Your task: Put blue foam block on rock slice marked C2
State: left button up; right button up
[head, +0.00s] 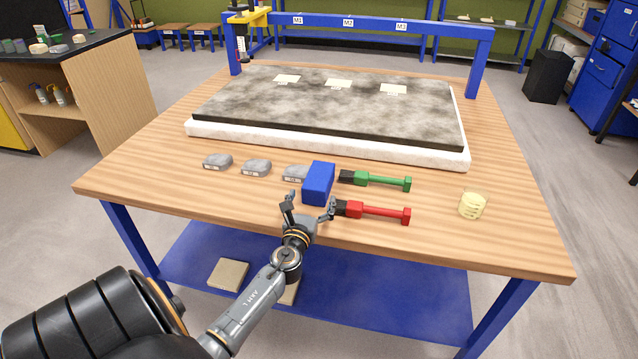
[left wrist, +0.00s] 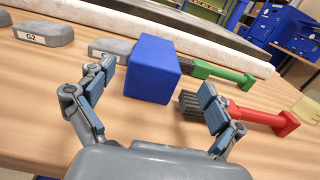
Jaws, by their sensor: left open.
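The blue foam block (head: 318,183) stands on the wooden table, and it also shows in the left wrist view (left wrist: 153,69). Three grey rock slices lie in a row to its left. The middle slice (head: 256,168) has a label that looks like C2 in the left wrist view (left wrist: 43,33). The right slice (head: 294,173) is partly hidden by the block. My left gripper (head: 310,207) is open and empty in front of the block, its fingertips apart on either side of the block's near face. They also show in the left wrist view (left wrist: 153,90). My right gripper is not in view.
A green brush (head: 380,181) and a red brush (head: 375,212) lie right of the block, the red one close to my right finger. A pale yellow ribbed piece (head: 473,205) is farther right. A dark slab (head: 330,110) on a white base fills the back, under a blue gantry (head: 365,23).

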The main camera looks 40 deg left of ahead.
aim_at(317, 180)
pick_arm(q)
jog(key=x, duration=0.4)
jog(key=b+x, duration=0.1)
jog(key=x, duration=0.2)
jog(key=shift+a+f, duration=0.25)
jog(key=shift+f, duration=0.15)
jog(key=shift+w+a+b, duration=0.25)
jog(key=shift+w+b, duration=0.05)
jog(key=shift+w, duration=0.05)
jog(key=shift+r, duration=0.1)
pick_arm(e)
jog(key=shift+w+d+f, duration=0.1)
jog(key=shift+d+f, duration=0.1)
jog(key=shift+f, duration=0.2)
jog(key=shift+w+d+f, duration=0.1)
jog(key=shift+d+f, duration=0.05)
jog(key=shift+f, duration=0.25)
pick_arm(q)
jog(key=c, duration=1.2)
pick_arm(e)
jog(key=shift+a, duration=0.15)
